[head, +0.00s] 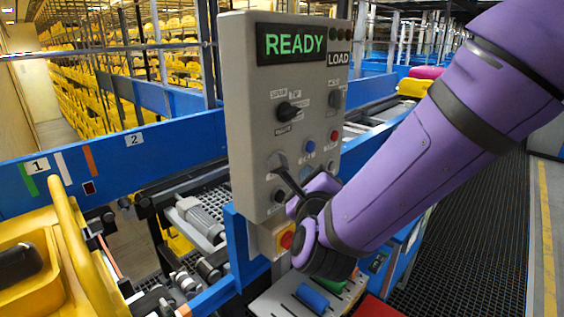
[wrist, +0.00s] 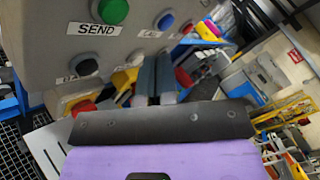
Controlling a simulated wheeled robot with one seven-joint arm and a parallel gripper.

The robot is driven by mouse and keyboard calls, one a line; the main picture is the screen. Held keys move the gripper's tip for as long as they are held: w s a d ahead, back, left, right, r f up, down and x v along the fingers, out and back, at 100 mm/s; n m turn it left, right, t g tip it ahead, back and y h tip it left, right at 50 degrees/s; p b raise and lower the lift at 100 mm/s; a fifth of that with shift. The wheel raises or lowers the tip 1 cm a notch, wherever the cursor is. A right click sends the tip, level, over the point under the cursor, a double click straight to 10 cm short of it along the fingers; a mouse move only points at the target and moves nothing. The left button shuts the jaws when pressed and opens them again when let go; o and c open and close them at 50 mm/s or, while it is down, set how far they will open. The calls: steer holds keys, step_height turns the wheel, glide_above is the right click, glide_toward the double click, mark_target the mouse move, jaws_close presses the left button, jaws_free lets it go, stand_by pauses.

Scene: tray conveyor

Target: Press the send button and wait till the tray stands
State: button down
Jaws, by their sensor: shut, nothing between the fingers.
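The grey control panel (head: 240,120) stands upright in the middle of the head view. Its screen (head: 291,43) reads READY, with LOAD beside it. The green send button (wrist: 112,12) shows at the top of the wrist view, above its SEND label (wrist: 93,29). I cannot make out its green cap in the head view. My gripper (head: 280,172) is shut and empty, close in front of the panel's lower part. In the wrist view its fingers (wrist: 156,62) are together, below and right of the button. A yellow tray (head: 66,215) with a dark item stands at the lower left.
The panel also has a blue button (head: 310,147), a red button (head: 333,135) and a black rotary knob (head: 288,110). A red stop button (head: 286,240) sits on a yellow box below. A blue conveyor rail (head: 120,150) runs behind. Dark floor matting (head: 470,210) lies clear at right.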

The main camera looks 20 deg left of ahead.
steer(key=shift+w+a, duration=0.35)
steer(key=shift+a, duration=0.45)
steer(key=shift+w+a, duration=0.3)
steer(key=shift+a, duration=0.5)
steer(key=shift+a, duration=0.15)
stand_by(0.8)
steer(key=shift+w+a, duration=0.15)
steer(key=shift+a, duration=0.05)
steer(key=shift+w+a, duration=0.2)
steer(key=shift+a, duration=0.3)
stand_by(0.9)
steer(key=shift+d, duration=0.1)
steer(key=shift+s+d, duration=0.35)
steer(key=shift+d, duration=0.4)
